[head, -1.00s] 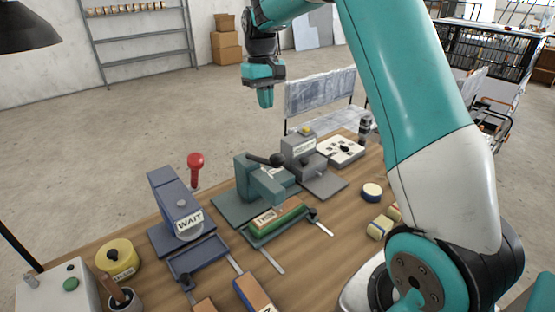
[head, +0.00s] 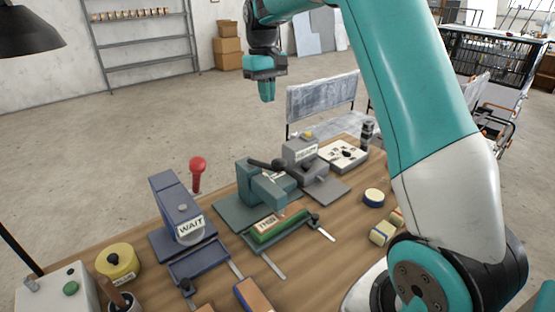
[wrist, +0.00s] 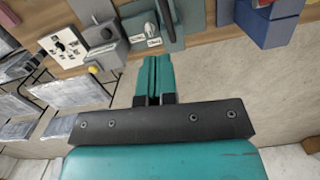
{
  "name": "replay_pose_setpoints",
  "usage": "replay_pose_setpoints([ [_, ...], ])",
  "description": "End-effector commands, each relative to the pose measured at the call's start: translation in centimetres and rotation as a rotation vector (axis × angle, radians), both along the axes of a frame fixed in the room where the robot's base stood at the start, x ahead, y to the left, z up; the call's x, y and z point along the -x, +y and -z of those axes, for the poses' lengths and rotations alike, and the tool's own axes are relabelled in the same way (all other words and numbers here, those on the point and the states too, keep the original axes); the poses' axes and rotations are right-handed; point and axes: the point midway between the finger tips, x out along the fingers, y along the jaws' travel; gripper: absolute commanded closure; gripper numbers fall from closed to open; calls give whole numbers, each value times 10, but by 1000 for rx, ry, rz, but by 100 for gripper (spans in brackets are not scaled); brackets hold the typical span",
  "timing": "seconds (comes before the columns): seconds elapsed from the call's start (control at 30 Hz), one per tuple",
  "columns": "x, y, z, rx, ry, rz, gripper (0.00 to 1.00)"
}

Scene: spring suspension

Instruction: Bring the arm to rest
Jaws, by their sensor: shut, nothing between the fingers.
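My gripper (head: 267,90) hangs from the raised teal arm, fingers pointing down, above and beyond the far edge of the table (head: 340,270). Its fingers are shut together and hold nothing. In the wrist view the closed teal fingers (wrist: 153,80) show with a thin line between them, over the floor and the table's edge. The gripper touches nothing in the head view.
On the table stand a blue press marked WAIT (head: 182,207), a teal press (head: 262,185), a grey device (head: 305,155), a white panel (head: 343,154) and a yellow round container (head: 118,260). A grey bench (head: 322,100) stands behind.

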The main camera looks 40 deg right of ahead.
Motion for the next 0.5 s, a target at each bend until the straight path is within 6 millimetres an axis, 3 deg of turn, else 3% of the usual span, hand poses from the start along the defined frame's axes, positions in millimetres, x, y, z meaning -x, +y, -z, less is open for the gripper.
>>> replay_pose_setpoints([
  [0.33,4,8,-2,-2,-7,-20,100],
  [0.43,20,36,-9,-12,-31,-87,100],
  [0.5,43,67,-14,-30,-58,-164,100],
])
